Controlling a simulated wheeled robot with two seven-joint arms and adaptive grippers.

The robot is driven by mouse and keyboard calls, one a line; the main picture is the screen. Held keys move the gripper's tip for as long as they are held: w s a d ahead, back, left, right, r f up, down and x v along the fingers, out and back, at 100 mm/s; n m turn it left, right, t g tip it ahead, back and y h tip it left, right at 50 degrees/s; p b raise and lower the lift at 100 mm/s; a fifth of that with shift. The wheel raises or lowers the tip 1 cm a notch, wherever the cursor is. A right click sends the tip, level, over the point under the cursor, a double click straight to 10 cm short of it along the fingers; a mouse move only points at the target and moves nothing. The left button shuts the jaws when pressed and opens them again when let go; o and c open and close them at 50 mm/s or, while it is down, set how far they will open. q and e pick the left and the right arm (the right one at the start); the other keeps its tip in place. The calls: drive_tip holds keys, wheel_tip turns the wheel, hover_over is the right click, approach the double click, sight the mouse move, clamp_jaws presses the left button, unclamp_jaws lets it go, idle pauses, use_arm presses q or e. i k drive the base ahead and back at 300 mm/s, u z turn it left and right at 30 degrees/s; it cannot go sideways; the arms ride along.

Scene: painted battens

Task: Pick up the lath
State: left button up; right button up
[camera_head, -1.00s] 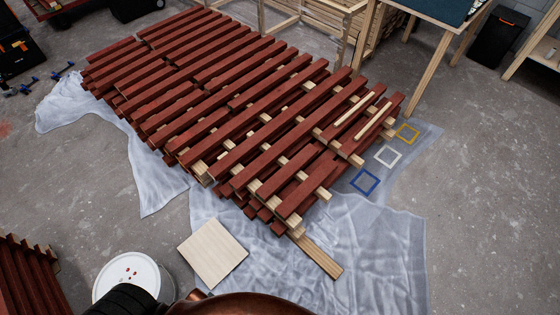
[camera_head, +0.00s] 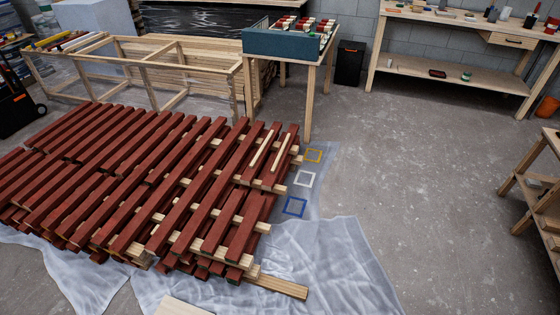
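Two thin pale wooden laths lie side by side on top of the stacked red battens (camera_head: 165,205), near the right end of the stack. One is the left lath (camera_head: 262,149) and the other is the right lath (camera_head: 281,151). They are apart and lie almost parallel. A wider pale plank (camera_head: 278,287) sticks out from under the front of the stack. I cannot tell from the view whether the plank also counts as a lath. Neither of my grippers is in view.
A plastic sheet (camera_head: 330,260) lies under the stack, with yellow (camera_head: 313,149), white (camera_head: 297,179) and blue (camera_head: 286,207) square frames beside it. A small table with a blue-green tray (camera_head: 270,43) stands behind. A workbench (camera_head: 460,78) stands back right.

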sight(275, 166)
drive_tip(key=u, duration=0.4)
drive_tip(key=i, duration=1.1)
drive_tip(key=z, duration=0.4)
